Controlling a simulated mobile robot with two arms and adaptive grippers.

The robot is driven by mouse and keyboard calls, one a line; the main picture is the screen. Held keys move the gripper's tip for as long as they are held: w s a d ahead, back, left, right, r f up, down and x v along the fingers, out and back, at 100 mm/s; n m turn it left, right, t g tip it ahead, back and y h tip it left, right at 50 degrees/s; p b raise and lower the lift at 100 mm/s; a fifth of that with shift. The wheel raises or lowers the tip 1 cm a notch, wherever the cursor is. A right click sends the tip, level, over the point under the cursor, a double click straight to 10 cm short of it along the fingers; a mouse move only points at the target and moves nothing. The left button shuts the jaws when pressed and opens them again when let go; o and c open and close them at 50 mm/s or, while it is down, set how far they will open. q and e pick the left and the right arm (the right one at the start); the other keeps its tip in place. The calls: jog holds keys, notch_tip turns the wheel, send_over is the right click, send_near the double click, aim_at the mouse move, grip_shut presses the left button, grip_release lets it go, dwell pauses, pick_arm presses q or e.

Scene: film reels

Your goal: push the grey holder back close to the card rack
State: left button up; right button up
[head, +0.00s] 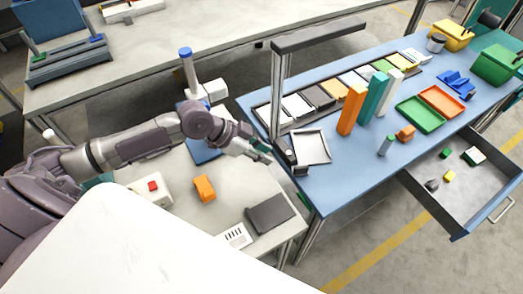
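The grey holder (311,160), a shallow square tray with a pale inside, lies near the left edge of the blue table. The card rack (297,125) is a long dark tray behind it, holding a row of white, brown, yellow and green cards. The holder sits just in front of the rack's left part; a narrow gap seems to lie between them. My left gripper (263,151) is left of the holder, by the blue table's left edge, apart from the holder. Its fingers are small and overlap, so their opening is unclear. My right gripper is out of view.
Orange, teal and white upright blocks (351,110) stand right of the holder. A green tray (420,114) and a small grey-green cylinder (385,146) are farther right. An open drawer (465,190) juts out at front right.

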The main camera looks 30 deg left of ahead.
aim_at(295, 167)
pick_arm(q)
jog(key=p+x, duration=0.2)
jog(key=x, duration=1.1)
jog(key=shift+f, duration=0.4)
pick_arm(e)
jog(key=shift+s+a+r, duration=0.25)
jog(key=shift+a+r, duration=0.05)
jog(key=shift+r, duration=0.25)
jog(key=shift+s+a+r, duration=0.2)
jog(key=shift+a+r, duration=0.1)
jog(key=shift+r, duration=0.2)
pick_arm(q)
grip_shut()
